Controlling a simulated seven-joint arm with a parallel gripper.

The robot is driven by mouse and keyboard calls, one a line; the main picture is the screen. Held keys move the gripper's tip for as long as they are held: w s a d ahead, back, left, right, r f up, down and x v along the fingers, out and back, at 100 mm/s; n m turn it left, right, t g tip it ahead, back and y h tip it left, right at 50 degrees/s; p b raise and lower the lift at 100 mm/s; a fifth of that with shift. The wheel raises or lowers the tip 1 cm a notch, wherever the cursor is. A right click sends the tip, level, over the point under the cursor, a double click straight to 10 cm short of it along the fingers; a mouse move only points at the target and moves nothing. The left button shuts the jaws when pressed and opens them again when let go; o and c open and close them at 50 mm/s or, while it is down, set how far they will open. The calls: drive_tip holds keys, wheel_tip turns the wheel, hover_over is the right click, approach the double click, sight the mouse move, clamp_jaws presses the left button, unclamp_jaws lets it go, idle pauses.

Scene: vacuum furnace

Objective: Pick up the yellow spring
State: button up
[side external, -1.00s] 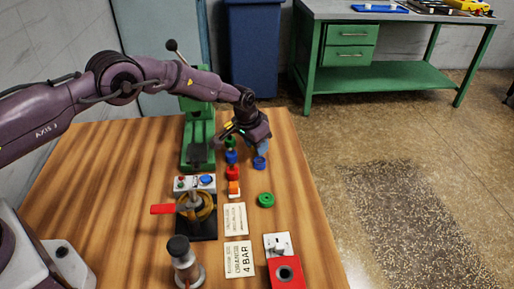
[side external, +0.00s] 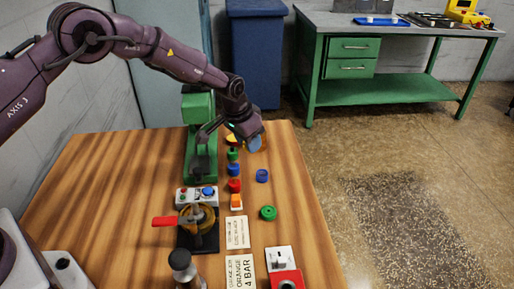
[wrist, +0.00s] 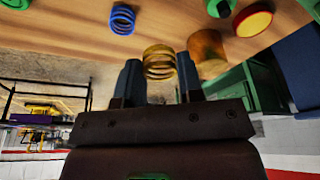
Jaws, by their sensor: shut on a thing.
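The yellow spring (wrist: 159,62) is a short coil. In the wrist view it sits between the two blue fingers of my gripper (wrist: 159,78), which are shut on it. In the side view my gripper (side external: 252,142) is over the far end of the wooden table, and the spring cannot be made out there. I cannot tell from these views whether the spring is clear of the tabletop.
A blue spring (side external: 262,176) and a green spring (side external: 268,213) stand nearer on the table (side external: 110,190). A row of coloured pieces, including a red one (side external: 235,186), lies left of them. A green press (side external: 200,150) stands close left of my gripper.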

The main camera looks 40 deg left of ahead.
drive_tip(key=s+a+r, duration=0.1)
drive_tip(key=s+r, duration=0.4)
drive_tip(key=s, duration=0.4)
drive_tip(key=m+h, duration=0.1)
drive_tip(key=m, duration=0.3)
hover_over(193, 202)
drive_tip(key=shift+s+f+g, duration=0.15)
drive_tip(key=shift+f+g, duration=0.25)
drive_tip(key=shift+f+m, duration=0.25)
drive_tip(key=shift+m, duration=0.05)
drive_tip(key=shift+f, duration=1)
drive_tip(key=shift+f, duration=0.3)
drive_tip(key=shift+f, duration=1.05)
drive_tip(key=shift+f, duration=0.2)
drive_tip(key=shift+f, duration=0.55)
